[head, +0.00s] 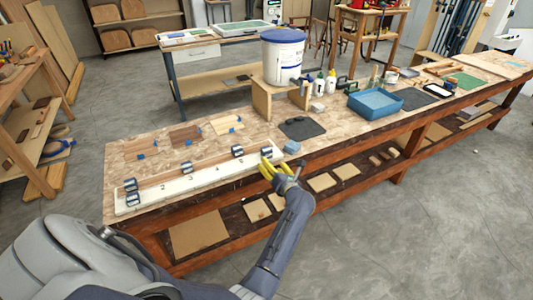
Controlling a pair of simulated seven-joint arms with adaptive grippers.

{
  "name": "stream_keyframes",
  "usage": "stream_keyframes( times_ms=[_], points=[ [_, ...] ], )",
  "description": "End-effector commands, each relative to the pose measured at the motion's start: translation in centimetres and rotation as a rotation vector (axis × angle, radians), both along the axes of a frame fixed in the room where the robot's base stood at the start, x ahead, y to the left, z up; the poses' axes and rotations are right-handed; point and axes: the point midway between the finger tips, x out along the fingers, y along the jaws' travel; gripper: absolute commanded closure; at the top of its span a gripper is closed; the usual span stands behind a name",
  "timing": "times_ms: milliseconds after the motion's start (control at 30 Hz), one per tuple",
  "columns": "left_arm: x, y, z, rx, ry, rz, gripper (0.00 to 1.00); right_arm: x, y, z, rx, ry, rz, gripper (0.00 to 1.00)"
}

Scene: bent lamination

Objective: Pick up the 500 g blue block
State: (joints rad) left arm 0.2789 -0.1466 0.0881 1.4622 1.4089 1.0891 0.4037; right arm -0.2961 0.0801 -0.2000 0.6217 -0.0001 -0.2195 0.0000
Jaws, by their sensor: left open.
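A small light-blue block (292,147) sits on the front edge area of the long workbench, just right of the white board's end. No weight marking can be read on it. My left gripper (266,168) has yellow fingers that are open, at the bench's front edge by the right end of the board. The block is up and to the right of the fingers, apart from them. Whether anything lies between the fingers is too small to tell. My right gripper is not in view.
The long white board (200,178) carries a wooden strip and several dark grey-blue clamp-like blocks (238,151). A dark mat (302,128) lies behind the blue block. A wooden stand holds a white bucket (283,58). A blue tray (375,103) is further right.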

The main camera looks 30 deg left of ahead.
Motion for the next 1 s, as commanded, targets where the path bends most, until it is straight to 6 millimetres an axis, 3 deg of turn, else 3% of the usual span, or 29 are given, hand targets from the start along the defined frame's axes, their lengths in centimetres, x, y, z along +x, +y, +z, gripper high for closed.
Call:
stream_keyframes(
  times_ms=[100,333,733,1000],
  points=[
    [0.4,0.5,2.6,-0.230,-0.154,0.092,0.38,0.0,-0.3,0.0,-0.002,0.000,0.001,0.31],
    [0.9,0.2,4.4,-0.477,-0.295,0.170,0.38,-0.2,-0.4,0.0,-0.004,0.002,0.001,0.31],
    [2.6,2.4,3.5,-0.514,-0.313,0.180,0.38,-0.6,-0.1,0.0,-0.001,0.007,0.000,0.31],
    [4.2,4.9,2.3,-0.512,-0.313,0.180,0.38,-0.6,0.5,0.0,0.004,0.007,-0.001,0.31]
  ],
)
